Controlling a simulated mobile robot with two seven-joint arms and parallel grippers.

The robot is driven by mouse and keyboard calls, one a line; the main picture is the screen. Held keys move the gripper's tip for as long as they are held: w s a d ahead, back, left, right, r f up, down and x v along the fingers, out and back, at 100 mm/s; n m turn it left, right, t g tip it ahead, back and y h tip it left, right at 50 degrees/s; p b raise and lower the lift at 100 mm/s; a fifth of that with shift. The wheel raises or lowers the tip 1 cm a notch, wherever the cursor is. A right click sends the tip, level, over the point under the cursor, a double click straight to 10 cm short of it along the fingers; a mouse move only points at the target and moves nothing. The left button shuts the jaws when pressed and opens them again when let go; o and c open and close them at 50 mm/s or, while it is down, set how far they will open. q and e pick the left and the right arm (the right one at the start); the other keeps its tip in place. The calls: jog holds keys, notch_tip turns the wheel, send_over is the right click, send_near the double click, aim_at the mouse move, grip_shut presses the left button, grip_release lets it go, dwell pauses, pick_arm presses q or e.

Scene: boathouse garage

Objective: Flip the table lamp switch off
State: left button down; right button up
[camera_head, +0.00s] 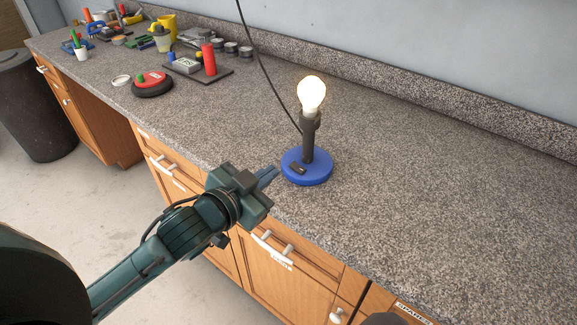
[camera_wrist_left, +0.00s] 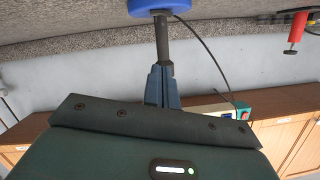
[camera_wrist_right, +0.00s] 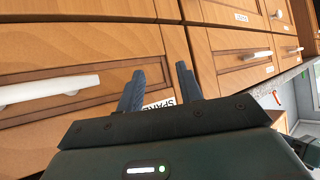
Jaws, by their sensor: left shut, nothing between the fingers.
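The table lamp stands upright on the counter, with a round blue base (camera_head: 318,178), a dark stem (camera_head: 308,145) and a bare bulb (camera_head: 312,93) that is glowing. A small dark switch (camera_head: 298,168) sits on the base's near-left side. My left gripper (camera_head: 274,172) is shut and empty, its fingertips pointing at the base from the left, close to the switch; contact cannot be told. The left wrist view shows its closed fingers (camera_wrist_left: 162,78) in line with the lamp stem (camera_wrist_left: 162,45) and base (camera_wrist_left: 150,7). My right gripper (camera_wrist_right: 160,75) is open and empty, facing wooden cabinet fronts.
The speckled counter (camera_head: 430,200) is clear right of the lamp. A black cable (camera_head: 262,65) hangs down to the lamp. A red-and-black round object (camera_head: 152,86), a tray with a red cylinder (camera_head: 209,60) and several tools lie farther left. Cabinets (camera_head: 285,285) stand below.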

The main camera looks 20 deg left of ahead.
pick_arm(q)
jog(key=p, duration=0.1)
send_over(298, 168)
jog(key=s, duration=0.3)
notch_tip(298, 168, down, 2)
jog(key=shift+w+a+f, duration=0.1)
jog(key=shift+a, duration=0.05)
jog(key=f, duration=0.2)
jog(key=shift+a+f, duration=0.3)
jog(key=shift+a, duration=0.1)
jog(key=shift+a+f, duration=0.2)
jog(key=shift+f, duration=0.45)
pick_arm(e)
jog(key=shift+w+d+r, duration=0.15)
jog(key=shift+w+d, duration=0.05)
jog(key=shift+w, duration=0.05)
jog(key=shift+s, duration=0.15)
